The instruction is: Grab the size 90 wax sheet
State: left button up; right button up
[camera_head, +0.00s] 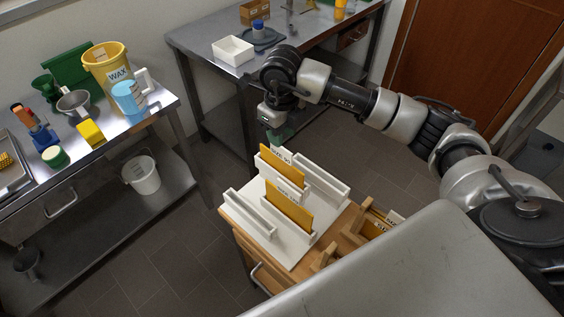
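Two orange-yellow wax sheets stand upright in a white slotted rack (244,221). The rear sheet (282,168) has a white label at its top edge, and the front sheet (289,208) has one too. The size numbers are too small to read for certain. My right gripper (281,137) points down just above the rear sheet's label. Its fingers are small and dark, so I cannot tell if they are open or touch the label. My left gripper is not in view.
The rack stands on a wooden cabinet (243,253); a wooden holder (348,243) with more labelled sheets is at its right. A steel bench at left carries a yellow WAX bucket (106,66) and a light-blue jug (128,97). A white bucket (142,175) stands below.

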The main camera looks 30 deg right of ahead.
jog(key=p, duration=0.3)
send_over(281, 164)
notch_tip(281, 164, down, 4)
jog(key=shift+w+f, duration=0.15)
jog(key=shift+f, duration=0.4)
jog(key=shift+d+f, duration=0.1)
jog(key=shift+f, duration=0.05)
grip_shut()
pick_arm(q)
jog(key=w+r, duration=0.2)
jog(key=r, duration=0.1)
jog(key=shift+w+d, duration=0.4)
